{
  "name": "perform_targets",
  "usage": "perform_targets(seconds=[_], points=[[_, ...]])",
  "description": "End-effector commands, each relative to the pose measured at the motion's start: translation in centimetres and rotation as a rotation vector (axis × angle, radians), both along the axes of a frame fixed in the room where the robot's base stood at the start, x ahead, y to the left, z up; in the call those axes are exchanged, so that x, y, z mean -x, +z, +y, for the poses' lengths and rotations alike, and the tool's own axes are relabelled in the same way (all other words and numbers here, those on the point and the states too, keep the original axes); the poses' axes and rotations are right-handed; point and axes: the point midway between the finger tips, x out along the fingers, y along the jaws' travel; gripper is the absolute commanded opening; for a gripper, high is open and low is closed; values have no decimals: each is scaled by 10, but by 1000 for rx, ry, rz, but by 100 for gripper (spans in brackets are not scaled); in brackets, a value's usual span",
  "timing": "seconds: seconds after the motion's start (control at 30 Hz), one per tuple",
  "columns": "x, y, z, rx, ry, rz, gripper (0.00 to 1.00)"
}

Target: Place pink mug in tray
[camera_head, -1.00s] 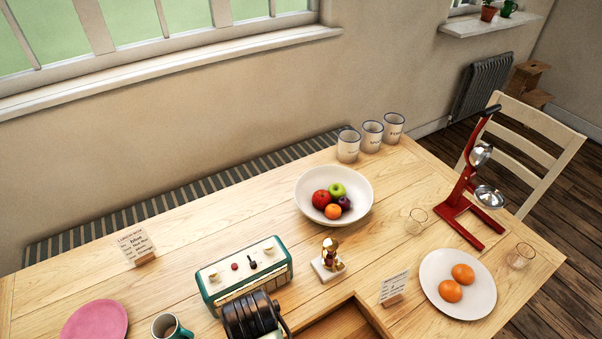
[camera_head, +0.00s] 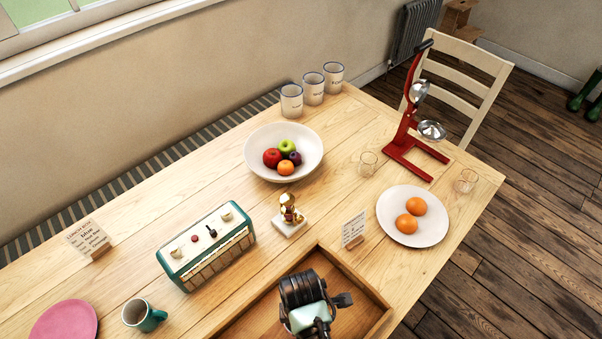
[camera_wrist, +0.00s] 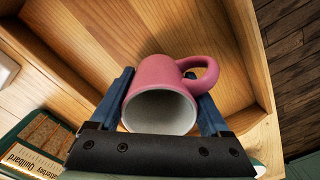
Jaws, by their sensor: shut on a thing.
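The pink mug (camera_wrist: 160,90) lies on its side between the two fingers of my gripper (camera_wrist: 168,103) in the wrist view, its pale mouth facing the camera and its handle to the right. My gripper is shut on it. The wooden tray (camera_wrist: 250,45) is around and beneath the mug in that view; whether the mug touches its floor I cannot tell. In the head view the tray (camera_head: 372,290) is at the bottom centre, and my gripper (camera_head: 318,325) is over it. The mug is hidden behind my arm there.
A green radio (camera_head: 207,245) stands left of the tray. A teal mug (camera_head: 143,316) and a pink plate (camera_head: 63,322) are at lower left. A small gold ornament (camera_head: 289,214) and a card (camera_head: 353,229) stand behind the tray. A plate of oranges (camera_head: 440,222) is to the right.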

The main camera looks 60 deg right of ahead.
Motion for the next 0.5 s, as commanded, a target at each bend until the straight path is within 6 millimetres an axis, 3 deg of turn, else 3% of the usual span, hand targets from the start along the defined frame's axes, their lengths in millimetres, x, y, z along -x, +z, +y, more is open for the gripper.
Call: perform_targets(seconds=[0.2,0.5], points=[[0,-27,0,0,0,0,11],[0,-29,0,1,0,-1,11]])
